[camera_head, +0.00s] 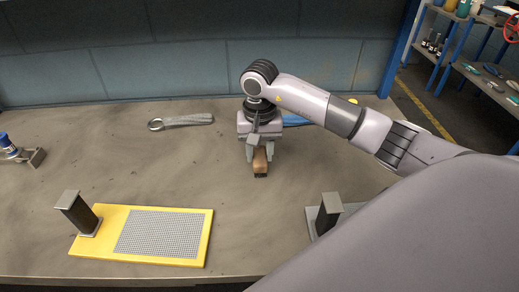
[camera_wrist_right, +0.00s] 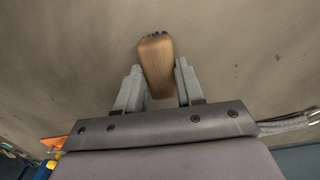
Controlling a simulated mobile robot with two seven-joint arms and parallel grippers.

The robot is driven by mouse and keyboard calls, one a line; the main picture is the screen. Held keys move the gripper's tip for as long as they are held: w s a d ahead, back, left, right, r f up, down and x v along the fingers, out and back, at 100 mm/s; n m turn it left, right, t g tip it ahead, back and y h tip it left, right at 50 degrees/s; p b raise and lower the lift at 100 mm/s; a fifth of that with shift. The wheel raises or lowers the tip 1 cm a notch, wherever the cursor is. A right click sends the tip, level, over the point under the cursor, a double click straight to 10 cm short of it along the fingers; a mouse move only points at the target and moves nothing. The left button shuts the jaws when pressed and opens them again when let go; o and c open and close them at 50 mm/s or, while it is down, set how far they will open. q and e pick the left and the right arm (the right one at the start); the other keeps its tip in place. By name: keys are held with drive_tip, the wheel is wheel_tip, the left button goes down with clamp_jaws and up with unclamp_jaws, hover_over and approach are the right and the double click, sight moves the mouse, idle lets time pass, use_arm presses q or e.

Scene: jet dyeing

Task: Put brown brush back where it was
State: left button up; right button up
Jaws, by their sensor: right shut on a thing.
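The brown brush (camera_head: 260,165) is between the fingers of my right gripper (camera_head: 260,153), near the middle of the table in the head view. In the right wrist view the brush (camera_wrist_right: 156,62) has a wooden handle with dark bits at its far end. The right gripper (camera_wrist_right: 158,85) is shut on it there, one finger on each side. I cannot tell whether the brush touches the table. My left gripper is not in view.
A yellow board with a grey mesh (camera_head: 160,233) and a dark post lies at the front left. Another dark post (camera_head: 328,213) stands at front right. A grey wrench (camera_head: 182,121) lies behind. A blue object (camera_head: 295,121) is partly hidden behind my right arm. Bare table (camera_head: 230,195) surrounds the brush.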

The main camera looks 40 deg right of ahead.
sight(259, 155)
drive_tip(key=shift+f, duration=0.2)
drive_tip(key=o, duration=1.1)
drive_tip(key=shift+r, duration=0.1)
drive_tip(key=shift+r, duration=0.1)
wheel_tip(259, 155, up, 12)
